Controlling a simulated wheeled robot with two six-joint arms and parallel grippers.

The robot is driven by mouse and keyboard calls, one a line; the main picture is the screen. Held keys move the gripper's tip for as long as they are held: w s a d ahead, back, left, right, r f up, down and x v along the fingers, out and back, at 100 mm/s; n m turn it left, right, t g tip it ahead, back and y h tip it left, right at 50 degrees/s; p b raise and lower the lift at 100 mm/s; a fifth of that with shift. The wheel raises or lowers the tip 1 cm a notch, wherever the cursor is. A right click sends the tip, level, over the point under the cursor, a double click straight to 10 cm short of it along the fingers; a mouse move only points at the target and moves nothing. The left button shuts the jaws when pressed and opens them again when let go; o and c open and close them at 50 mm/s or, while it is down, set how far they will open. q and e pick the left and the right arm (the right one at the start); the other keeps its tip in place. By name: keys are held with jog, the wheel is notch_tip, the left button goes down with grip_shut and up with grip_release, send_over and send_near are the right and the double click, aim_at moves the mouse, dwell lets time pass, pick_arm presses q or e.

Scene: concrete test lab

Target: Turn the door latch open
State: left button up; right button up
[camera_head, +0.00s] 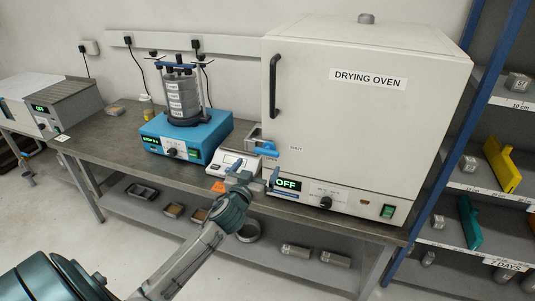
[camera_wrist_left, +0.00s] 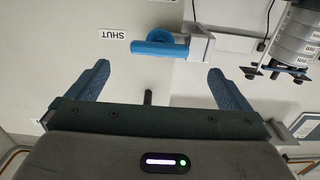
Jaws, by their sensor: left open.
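The drying oven (camera_head: 360,110) stands on the bench with its white door closed. The door latch (camera_head: 267,148) has a blue handle and a grey bracket at the door's lower left edge, beside a label reading SHUT (camera_head: 297,148). In the left wrist view, the latch's blue handle (camera_wrist_left: 160,46) lies sideways toward that label. My left gripper (camera_head: 259,175) is open and empty, just below and in front of the latch. In the wrist view, the latch is ahead of the gap between the fingertips (camera_wrist_left: 158,72), with no contact visible. My right gripper is not in view.
A small white balance (camera_head: 232,163) and a blue sieve shaker (camera_head: 187,138) stand left of the oven on the bench (camera_head: 115,150). The oven's black door handle (camera_head: 275,86) is above the latch. A blue-framed shelf rack (camera_head: 490,150) stands at the right.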

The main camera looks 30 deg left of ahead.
aim_at(266, 154)
pick_arm(q)
jog(key=p+x, duration=0.1)
jog(key=x, duration=0.4)
jog(key=shift+w+r+p, duration=0.1)
jog(key=shift+w+p, duration=0.25)
jog(key=shift+p, duration=0.05)
jog(key=shift+w+a, duration=0.2)
jog(key=shift+w, duration=0.4)
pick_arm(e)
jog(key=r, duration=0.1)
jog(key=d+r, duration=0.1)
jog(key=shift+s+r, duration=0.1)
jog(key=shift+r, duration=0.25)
pick_arm(q)
jog(key=c, duration=0.9)
jog(key=shift+c, duration=0.2)
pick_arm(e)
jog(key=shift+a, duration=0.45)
